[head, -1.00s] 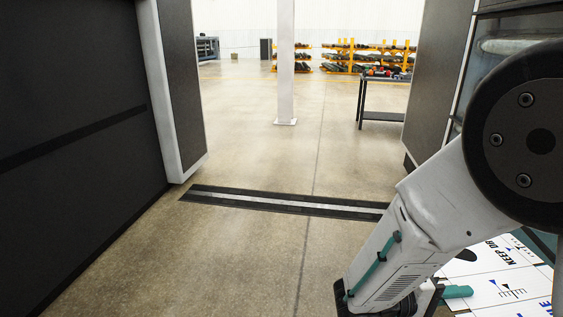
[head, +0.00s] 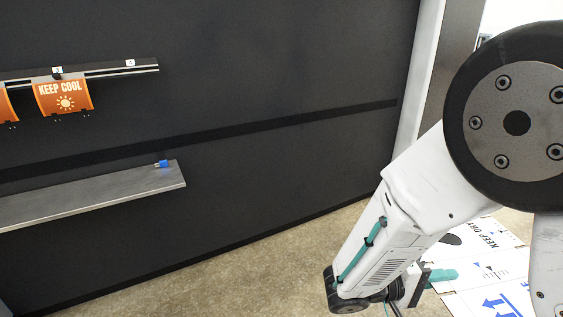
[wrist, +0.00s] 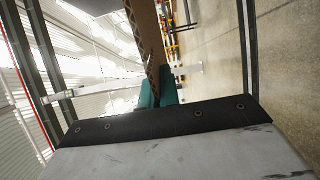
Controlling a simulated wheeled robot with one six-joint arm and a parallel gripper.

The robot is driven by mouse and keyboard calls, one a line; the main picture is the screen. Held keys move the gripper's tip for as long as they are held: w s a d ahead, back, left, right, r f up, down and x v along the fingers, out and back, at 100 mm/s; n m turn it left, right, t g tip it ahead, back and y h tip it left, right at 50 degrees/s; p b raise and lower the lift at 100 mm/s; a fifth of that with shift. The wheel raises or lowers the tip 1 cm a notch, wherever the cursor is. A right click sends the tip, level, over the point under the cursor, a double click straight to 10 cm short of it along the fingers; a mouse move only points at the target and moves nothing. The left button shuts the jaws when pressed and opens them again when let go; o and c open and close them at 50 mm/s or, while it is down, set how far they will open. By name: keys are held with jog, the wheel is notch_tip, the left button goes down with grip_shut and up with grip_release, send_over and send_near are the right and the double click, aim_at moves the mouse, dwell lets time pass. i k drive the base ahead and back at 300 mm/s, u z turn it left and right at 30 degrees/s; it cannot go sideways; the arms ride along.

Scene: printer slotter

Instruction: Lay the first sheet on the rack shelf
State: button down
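The sheet (head: 487,243) is a white printed board with "KEEP DRY" lettering and blue arrows, at the lower right of the head view. In the wrist view, it shows edge-on as brown corrugated board (wrist: 146,35). My gripper (wrist: 157,92) has teal fingers shut on the sheet's edge. In the head view, one teal finger (head: 441,276) lies against the sheet and my arm hides part of it. A grey shelf (head: 95,192) juts from the dark wall at the left, well away from the gripper. I cannot tell whether it is the rack shelf.
A small blue item (head: 163,164) sits at the grey shelf's right end. Above it, orange "KEEP COOL" pieces (head: 63,97) hang from a numbered rail (head: 115,70). The dark wall (head: 290,70) ends at a light post (head: 425,75). Bare floor (head: 250,265) lies below.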

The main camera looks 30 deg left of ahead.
aim_at(102, 190)
jog(key=u, duration=0.75)
jog(key=i, duration=1.75)
jog(key=u, duration=1.6)
jog(key=i, duration=1)
jog(key=u, duration=0.25)
